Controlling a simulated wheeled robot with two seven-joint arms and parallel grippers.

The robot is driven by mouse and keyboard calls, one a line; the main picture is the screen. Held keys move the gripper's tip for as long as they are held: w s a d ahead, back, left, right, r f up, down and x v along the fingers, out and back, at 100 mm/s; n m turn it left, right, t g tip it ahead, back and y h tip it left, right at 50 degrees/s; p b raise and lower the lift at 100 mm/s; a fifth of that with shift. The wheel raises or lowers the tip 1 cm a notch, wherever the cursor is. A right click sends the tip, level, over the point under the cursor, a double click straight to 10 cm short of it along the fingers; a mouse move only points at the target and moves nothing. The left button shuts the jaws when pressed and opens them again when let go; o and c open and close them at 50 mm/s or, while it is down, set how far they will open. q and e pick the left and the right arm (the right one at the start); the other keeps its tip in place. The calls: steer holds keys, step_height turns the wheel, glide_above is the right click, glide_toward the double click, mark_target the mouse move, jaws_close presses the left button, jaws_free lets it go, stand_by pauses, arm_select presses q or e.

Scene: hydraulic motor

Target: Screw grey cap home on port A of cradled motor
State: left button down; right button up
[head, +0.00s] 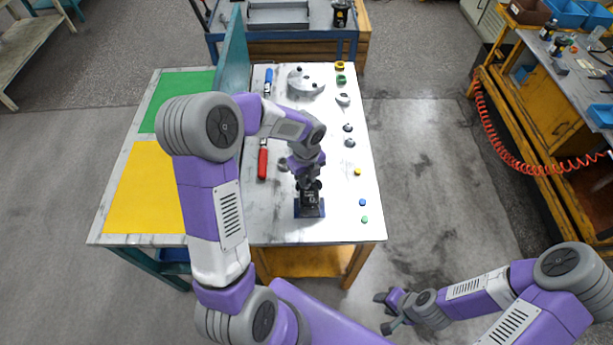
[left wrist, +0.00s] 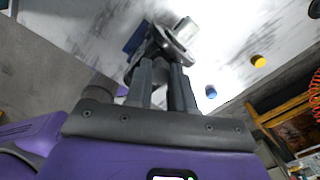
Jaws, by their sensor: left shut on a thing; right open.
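The motor stands in a dark blue cradle (head: 299,210) near the front of the white table top, and its dark body (head: 309,199) shows just under my left gripper (head: 308,184). My left gripper points down at the motor's top and is shut on a grey piece, which I take to be the grey cap. In the left wrist view the two fingers (left wrist: 168,80) meet at grey metal parts; the fingers hide most of the cap and the port, so I cannot tell how the cap sits. My right gripper (head: 386,312) is open and empty, off the table over the floor.
Small caps stand along the table's right side: yellow (head: 357,172), blue (head: 362,202), green (head: 365,219) and dark grey (head: 349,142). A pale round part (head: 306,81) lies at the back. A teal panel (head: 232,62) divides the table.

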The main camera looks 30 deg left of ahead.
arm_select(q)
steer(key=shift+s+f, duration=0.1)
steer(key=shift+f, duration=0.35)
stand_by(0.5)
steer(key=m+p, duration=0.3)
steer(key=shift+m, duration=0.4)
steer(key=shift+d+m+p, duration=0.1)
steer(key=shift+m+p, duration=0.45)
steer(key=shift+m, duration=0.15)
steer(key=shift+f+m, duration=0.15)
steer(key=shift+m, duration=0.15)
steer(key=shift+m+p, duration=0.6)
steer(key=shift+p, duration=0.2)
steer(key=shift+m+p, duration=0.3)
steer(key=shift+m, duration=0.2)
